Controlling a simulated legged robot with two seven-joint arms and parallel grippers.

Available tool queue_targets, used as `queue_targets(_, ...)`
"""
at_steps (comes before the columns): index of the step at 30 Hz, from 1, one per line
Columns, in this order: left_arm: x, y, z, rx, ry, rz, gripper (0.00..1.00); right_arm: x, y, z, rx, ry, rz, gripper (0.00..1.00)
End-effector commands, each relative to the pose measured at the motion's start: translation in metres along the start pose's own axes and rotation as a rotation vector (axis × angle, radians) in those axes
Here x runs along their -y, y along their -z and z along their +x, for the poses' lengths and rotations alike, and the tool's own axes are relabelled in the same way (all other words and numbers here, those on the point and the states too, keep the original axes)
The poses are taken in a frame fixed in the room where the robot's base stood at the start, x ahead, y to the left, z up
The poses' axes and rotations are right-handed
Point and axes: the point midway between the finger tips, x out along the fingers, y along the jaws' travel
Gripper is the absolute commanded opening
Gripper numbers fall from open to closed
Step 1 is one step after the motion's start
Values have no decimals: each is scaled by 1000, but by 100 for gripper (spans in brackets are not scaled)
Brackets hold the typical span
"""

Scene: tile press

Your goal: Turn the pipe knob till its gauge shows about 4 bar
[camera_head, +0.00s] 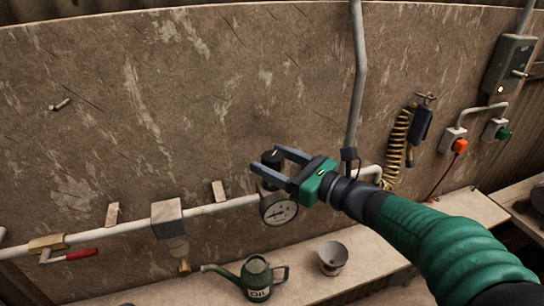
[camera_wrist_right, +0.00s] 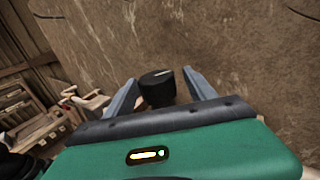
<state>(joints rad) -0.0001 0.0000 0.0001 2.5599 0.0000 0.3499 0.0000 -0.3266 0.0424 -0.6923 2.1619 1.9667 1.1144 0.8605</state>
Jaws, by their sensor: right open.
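The black pipe knob (camera_head: 271,158) sits on top of the regulator on the pipe, above a round white-faced gauge (camera_head: 279,209). The gauge's needle and numbers are too small to read surely. My right gripper (camera_head: 266,160) is open, its two grey fingers on either side of the knob. In the right wrist view the knob (camera_wrist_right: 158,88) stands between the spread fingers, with a pale mark on its top and a visible gap to the right finger. I cannot tell whether the left finger touches it. My left gripper is in no view.
The white pipe (camera_head: 220,207) runs along the wall, with a red-handled valve (camera_head: 75,256) and a grey box (camera_head: 167,217) to the left. An oil can (camera_head: 257,279) and a metal funnel (camera_head: 333,256) stand on the bench below. A coiled yellow hose (camera_head: 398,143) hangs right.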

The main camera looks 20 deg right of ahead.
Motion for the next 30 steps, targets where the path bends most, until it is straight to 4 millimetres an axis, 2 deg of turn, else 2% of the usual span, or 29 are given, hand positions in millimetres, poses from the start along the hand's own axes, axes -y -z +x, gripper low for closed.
queue_targets(9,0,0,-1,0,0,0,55,0,0,6,0,0,0,64)
queue_targets(24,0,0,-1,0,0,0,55,0,0,6,-1,1,-1,2)
queue_targets(30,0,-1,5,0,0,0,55,0,2,6,1,15,-1,2)
